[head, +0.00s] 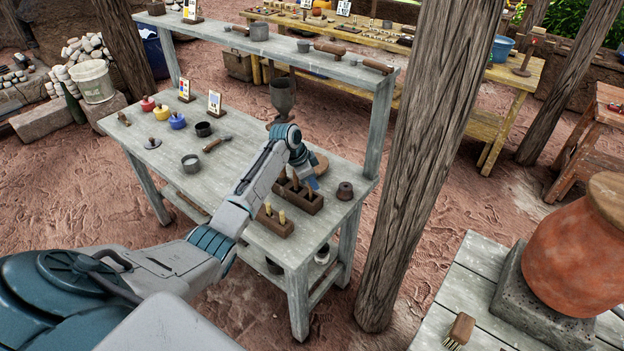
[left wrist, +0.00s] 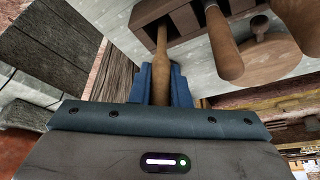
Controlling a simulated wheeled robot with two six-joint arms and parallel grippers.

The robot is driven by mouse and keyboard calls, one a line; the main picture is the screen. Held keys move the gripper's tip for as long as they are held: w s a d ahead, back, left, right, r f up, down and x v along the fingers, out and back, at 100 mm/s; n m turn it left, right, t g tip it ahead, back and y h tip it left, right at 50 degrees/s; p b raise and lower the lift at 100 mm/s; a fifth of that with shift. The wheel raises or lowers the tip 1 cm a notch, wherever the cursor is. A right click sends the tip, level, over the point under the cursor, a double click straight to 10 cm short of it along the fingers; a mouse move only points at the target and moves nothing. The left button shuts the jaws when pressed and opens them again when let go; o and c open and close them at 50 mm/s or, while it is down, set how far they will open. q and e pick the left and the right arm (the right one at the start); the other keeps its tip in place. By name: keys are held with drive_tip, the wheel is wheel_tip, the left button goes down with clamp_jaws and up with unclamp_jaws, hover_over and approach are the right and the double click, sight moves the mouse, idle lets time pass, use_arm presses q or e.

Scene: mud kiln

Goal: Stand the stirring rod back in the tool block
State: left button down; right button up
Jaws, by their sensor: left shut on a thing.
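The tool block (head: 312,207) is a dark brown wooden box with several upright handles, on the grey table's right part. It fills the top of the left wrist view (left wrist: 182,24). My left gripper (head: 311,184) is at the block's right side, its blue fingers pointing down. In the left wrist view, its fingers (left wrist: 160,80) are shut on the stirring rod (left wrist: 162,62), a slim tan wooden rod. The rod's thin end overlaps the block's edge; I cannot tell whether it is in a hole. The gripper hides the rod in the head view. My right gripper is not in view.
A smaller block with light pegs (head: 275,222) stands in front of the tool block. A dark spool-shaped piece (head: 345,190) is to its right. A hammer (head: 217,143), cups and coloured pots are further left. A thick wooden post (head: 425,150) rises right of the table.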

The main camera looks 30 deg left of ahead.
use_arm(q)
drive_tip(key=shift+f, duration=0.3)
drive_tip(key=c, duration=0.7)
unclamp_jaws()
drive_tip(key=shift+r, duration=0.2)
drive_tip(key=shift+r+p, duration=0.2)
drive_tip(key=shift+p, duration=0.1)
drive_tip(key=shift+r+p, duration=2.6)
drive_tip(key=shift+r, duration=0.1)
drive_tip(key=shift+d+f, duration=0.1)
